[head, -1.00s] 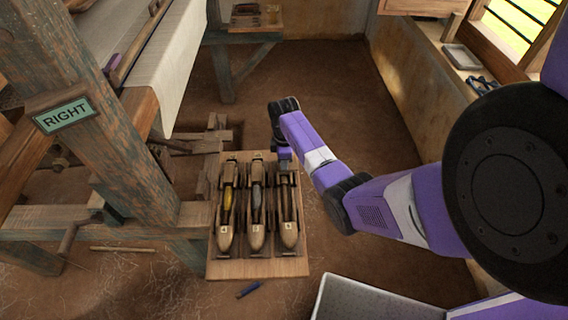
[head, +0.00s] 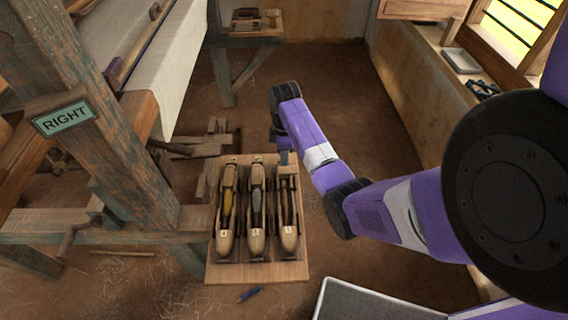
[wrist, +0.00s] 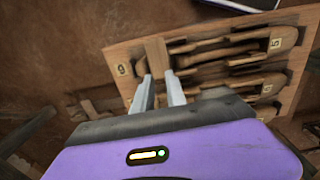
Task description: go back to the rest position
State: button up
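My gripper (wrist: 160,92) shows in the wrist view with its two grey fingers apart and nothing held between them. The fingers point toward the end of the wooden shuttle rack (wrist: 115,50), near a wooden block (wrist: 156,54) on it. In the head view my gripper (head: 284,152) is mostly hidden behind my wrist, over the far right end of the rack (head: 258,272). Three wooden shuttles lie side by side in the rack: the left one (head: 226,243), the middle one (head: 257,242) and the right one (head: 289,240).
The loom post with a RIGHT sign (head: 64,118) stands left of the rack. A small table (head: 258,40) stands at the back. A windowsill (head: 425,75) runs along the right wall. Floor behind my arm is clear.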

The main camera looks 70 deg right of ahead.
jog(key=shift+r, duration=0.8)
